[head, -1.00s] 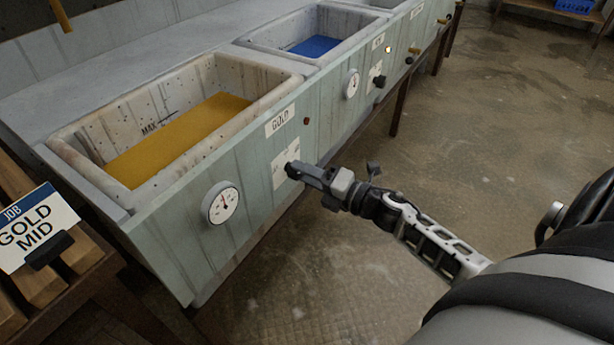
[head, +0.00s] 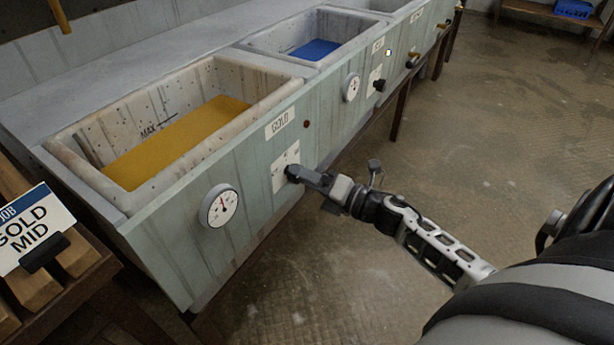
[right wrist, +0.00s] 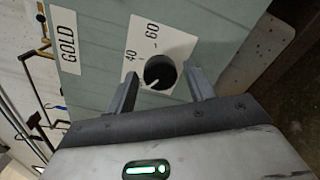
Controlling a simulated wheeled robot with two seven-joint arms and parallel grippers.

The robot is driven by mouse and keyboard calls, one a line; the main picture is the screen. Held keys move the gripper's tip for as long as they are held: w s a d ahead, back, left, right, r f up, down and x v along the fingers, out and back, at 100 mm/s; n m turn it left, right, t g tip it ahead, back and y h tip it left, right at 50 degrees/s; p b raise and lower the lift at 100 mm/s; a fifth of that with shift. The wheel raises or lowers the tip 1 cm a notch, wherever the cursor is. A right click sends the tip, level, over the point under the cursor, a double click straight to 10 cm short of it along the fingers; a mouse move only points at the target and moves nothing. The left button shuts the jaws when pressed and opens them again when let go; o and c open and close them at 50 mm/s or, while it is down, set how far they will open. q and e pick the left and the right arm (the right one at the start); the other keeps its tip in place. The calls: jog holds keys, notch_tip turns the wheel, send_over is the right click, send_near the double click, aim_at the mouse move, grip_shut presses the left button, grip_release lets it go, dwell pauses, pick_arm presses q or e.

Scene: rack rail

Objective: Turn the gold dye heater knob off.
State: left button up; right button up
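The gold dye heater knob (right wrist: 160,72) is a round black knob with a white pointer line, on a white scale plate marked 40 and 60 (right wrist: 146,46). In the right wrist view its pointer slants to the lower left. My right gripper (right wrist: 162,88) is open, with one finger on each side of the knob and gaps visible; I cannot tell whether either finger touches it. In the head view the right gripper (head: 296,174) is at the front panel below the GOLD label (head: 280,124), covering most of the knob. My left gripper is not in view.
The gold dye vat (head: 62,158) has a pressure-style dial (head: 219,206) on its front and a dark red lamp (head: 306,124). A blue dye vat (head: 262,42) stands beyond, with its own knob (head: 379,85). A GOLD MID job card (head: 35,228) stands at left. The floor at right is clear.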

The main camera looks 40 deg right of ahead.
jog(key=shift+s, duration=0.1)
jog(key=p+v, duration=0.1)
jog(key=v, duration=1.4)
jog(key=shift+s, duration=0.4)
jog(key=shift+d, duration=0.15)
